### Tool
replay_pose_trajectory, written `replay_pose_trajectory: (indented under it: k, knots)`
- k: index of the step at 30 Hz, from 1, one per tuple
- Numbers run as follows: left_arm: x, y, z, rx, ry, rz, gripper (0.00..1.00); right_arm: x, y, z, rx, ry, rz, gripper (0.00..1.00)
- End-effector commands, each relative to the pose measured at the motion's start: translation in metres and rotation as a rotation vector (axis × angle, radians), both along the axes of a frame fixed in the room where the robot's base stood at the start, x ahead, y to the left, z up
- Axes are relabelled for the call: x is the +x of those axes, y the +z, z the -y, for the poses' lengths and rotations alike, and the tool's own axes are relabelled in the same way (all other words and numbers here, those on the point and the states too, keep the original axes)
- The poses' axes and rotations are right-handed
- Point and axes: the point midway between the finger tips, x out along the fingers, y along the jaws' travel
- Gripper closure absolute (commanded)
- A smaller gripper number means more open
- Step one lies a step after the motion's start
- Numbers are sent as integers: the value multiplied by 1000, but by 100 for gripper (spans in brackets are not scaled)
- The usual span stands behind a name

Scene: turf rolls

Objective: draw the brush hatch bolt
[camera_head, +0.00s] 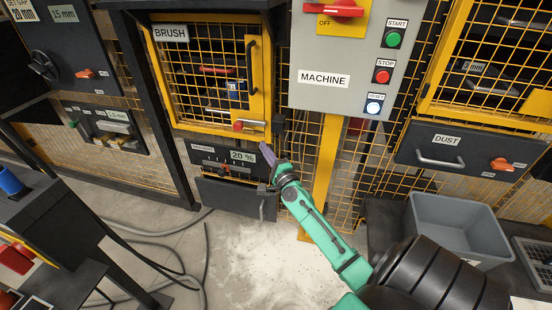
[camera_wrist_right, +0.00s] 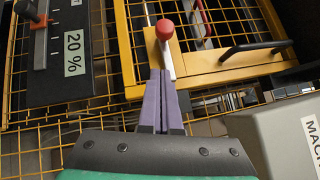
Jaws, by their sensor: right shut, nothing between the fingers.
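The brush hatch (camera_head: 207,80) is a yellow-framed mesh door under a BRUSH label, and it looks closed. Its bolt (camera_head: 238,126) has a red knob and a pale bar on the lower right of the frame. In the right wrist view the red bolt knob (camera_wrist_right: 165,29) stands just beyond my fingertips. My right gripper (camera_head: 265,148) is shut and empty, with purple fingers, just below and right of the bolt. In the wrist view the gripper (camera_wrist_right: 161,73) overlaps the bolt's pale bar; I cannot tell whether they touch. My left gripper is not in view.
A black hatch handle (camera_head: 251,67) runs up the door's right side. A 20 % slider panel (camera_head: 208,159) lies below the hatch. A grey MACHINE box (camera_head: 340,90) with buttons stands to the right. A grey bin (camera_head: 455,205) and floor hoses lie lower down.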

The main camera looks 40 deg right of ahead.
Motion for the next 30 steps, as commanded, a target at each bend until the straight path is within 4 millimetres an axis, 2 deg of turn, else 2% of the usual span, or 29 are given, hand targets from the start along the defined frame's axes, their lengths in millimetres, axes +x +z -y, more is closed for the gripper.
replay_pose_trajectory:
  k: [3, 9, 26, 28, 29, 30]
  knots:
    - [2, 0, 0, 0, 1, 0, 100, -24, -6, -4, -1, -2, -3, 100]
    - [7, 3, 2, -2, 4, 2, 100, -46, -9, -8, -1, -2, 0, 100]
    - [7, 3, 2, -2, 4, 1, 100, -47, -9, -8, -2, -2, -1, 100]
    - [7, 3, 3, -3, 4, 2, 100, -47, -19, -11, -27, 5, -30, 100]
    - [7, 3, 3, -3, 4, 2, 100, -48, -29, -14, -53, 13, -58, 100]
    - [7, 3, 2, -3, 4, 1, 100, -49, -47, -20, -103, 29, -111, 100]
